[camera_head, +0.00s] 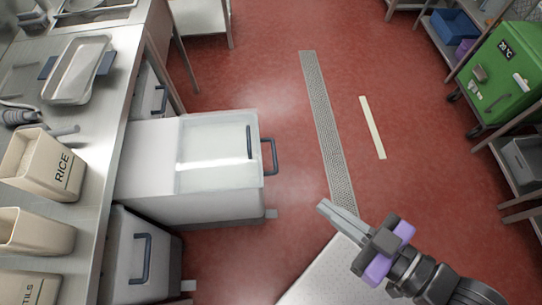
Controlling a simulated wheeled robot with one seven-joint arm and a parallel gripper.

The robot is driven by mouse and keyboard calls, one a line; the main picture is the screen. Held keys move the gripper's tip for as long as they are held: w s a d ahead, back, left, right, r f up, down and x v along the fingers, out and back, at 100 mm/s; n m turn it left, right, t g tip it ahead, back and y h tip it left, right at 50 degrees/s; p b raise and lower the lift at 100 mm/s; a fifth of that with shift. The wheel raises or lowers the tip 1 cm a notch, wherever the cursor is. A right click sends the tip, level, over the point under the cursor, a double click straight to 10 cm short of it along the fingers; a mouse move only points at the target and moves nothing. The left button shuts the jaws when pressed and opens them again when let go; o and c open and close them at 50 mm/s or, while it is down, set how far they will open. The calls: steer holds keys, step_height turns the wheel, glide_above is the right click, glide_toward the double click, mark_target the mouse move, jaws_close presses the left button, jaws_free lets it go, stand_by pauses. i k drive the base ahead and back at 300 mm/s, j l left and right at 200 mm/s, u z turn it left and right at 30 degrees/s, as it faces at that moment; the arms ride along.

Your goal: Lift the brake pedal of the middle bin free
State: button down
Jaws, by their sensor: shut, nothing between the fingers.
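The middle bin (219,202) is a white box with a clear lid, standing out from under the steel counter. Its dark handle (271,156) is on its right end. A small grey tab, which looks like its brake pedal (270,214), juts out low at the near right corner. I cannot tell from this view whether the pedal is pressed down or raised. My gripper (326,207), with grey fingers and a purple and dark body, is to the right of the pedal, apart from it, above the floor. Its fingers are shut and empty.
A nearer bin (121,262) with a dark handle and a similar grey tab (188,286) sits under the counter (84,165). Another bin (147,92) is behind the middle one. Red floor with a drain grate (325,120) is open to the right. A green container (500,75) stands far right.

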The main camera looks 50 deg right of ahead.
mark_target(269, 213)
steer(key=l+u, duration=0.15)
steer(key=u, duration=0.25)
steer(key=l+u, duration=0.2)
steer(key=u, duration=0.2)
steer(key=l+u, duration=0.2)
steer(key=u, duration=0.15)
steer(key=l+u, duration=0.15)
steer(key=u, duration=0.25)
steer(key=k+l+u, duration=0.25)
steer(key=l, duration=0.4)
steer(key=k+l+u, duration=0.3)
steer(key=l, duration=0.35)
steer(key=k+l+u, duration=0.25)
steer(key=l, duration=0.3)
steer(key=k+l+u, duration=0.3)
steer(key=k+l, duration=1.4)
steer(key=l+u, duration=0.05)
steer(key=l, duration=0.1)
